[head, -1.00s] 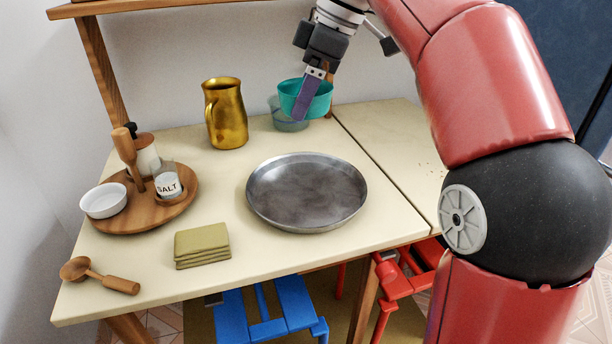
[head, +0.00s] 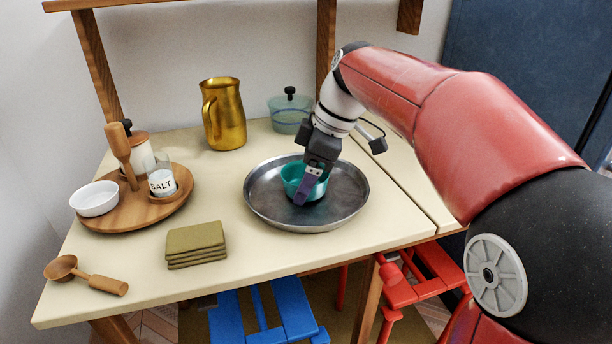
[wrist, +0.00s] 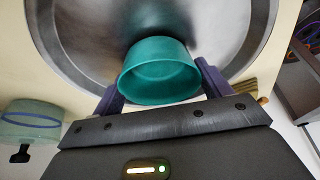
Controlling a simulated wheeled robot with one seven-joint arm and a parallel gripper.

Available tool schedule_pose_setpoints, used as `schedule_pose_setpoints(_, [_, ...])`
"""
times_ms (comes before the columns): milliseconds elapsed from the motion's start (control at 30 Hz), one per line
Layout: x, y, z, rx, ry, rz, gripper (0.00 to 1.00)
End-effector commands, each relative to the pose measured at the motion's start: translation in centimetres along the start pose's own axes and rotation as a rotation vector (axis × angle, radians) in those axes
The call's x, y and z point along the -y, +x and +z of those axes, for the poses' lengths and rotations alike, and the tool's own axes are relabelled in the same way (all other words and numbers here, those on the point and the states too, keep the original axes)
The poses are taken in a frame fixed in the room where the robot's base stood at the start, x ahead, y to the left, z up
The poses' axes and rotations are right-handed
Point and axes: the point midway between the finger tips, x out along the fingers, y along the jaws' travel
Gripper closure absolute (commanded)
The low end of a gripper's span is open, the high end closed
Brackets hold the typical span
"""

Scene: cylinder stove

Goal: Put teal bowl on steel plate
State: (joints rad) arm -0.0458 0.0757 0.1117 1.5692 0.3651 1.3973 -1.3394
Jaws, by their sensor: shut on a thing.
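My gripper (head: 305,194) reaches down from above and is shut on the bowl. In the wrist view the bowl (wrist: 160,75) sits between the two purple fingers, with the plate (wrist: 85,30) behind it. I cannot tell whether the bowl's base touches the plate. My fingers hide part of the bowl in the head view.
A brass jug (head: 224,115) and a lidded glass pot (head: 289,112) stand behind the plate. A wooden tray (head: 130,207) with a white bowl (head: 94,198) and salt jar (head: 163,184) is at left. Folded cloths (head: 196,243) and a wooden spoon (head: 88,276) lie in front.

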Motion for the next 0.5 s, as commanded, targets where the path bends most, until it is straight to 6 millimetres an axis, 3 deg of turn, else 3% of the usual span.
schedule_pose_setpoints(300, [0.0,0.35,0.14,0.0,0.0,0.0,0.46])
schedule_pose_setpoints(333, [-0.01,0.22,0.08,0.0,0.0,0.0,0.19])
schedule_pose_setpoints(500, [-0.01,0.19,0.07,0.0,0.0,0.0,0.01])
